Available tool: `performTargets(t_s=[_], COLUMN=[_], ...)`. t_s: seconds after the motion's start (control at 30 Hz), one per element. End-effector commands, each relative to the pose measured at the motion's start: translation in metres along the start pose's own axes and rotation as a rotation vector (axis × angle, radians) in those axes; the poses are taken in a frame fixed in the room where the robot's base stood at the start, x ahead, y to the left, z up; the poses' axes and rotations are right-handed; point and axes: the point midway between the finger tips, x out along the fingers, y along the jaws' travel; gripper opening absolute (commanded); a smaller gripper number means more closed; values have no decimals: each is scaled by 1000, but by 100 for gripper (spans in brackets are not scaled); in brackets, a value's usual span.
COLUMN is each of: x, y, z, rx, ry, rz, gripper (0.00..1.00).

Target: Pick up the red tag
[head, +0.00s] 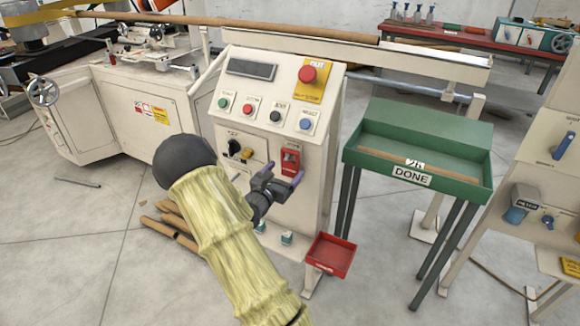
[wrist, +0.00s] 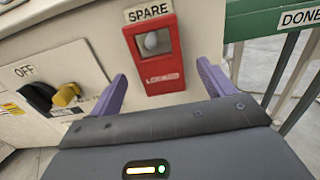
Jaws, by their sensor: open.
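The red tag (head: 290,158) hangs on the front of the cream control panel, right of the black and yellow switch. In the wrist view the red tag (wrist: 162,78) sits below a SPARE label (wrist: 149,11). It reads LOCKED and has an opening near its top with a pale rounded peg in it. My gripper (head: 279,182) is just in front of the panel, at the tag's lower part. Its purple fingers (wrist: 162,72) are apart, one on each side of the tag in the picture, with nothing between them held. The depth gap cannot be told.
The rotary switch marked OFF (wrist: 62,95) has a yellow piece on it, left of my gripper. A red bin (head: 331,256) sits low to the right. A green DONE tray (head: 450,185) stands further right.

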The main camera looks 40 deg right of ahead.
Motion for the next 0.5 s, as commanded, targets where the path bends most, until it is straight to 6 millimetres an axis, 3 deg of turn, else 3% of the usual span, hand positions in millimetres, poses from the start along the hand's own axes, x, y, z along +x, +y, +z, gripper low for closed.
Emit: performTargets(t_s=[0.13, 0.5], x=[17, 18], y=[0, 0], z=[0, 0], rx=[0, -1], ry=[-1, 0], rz=[0, 1], gripper=[82, 82])
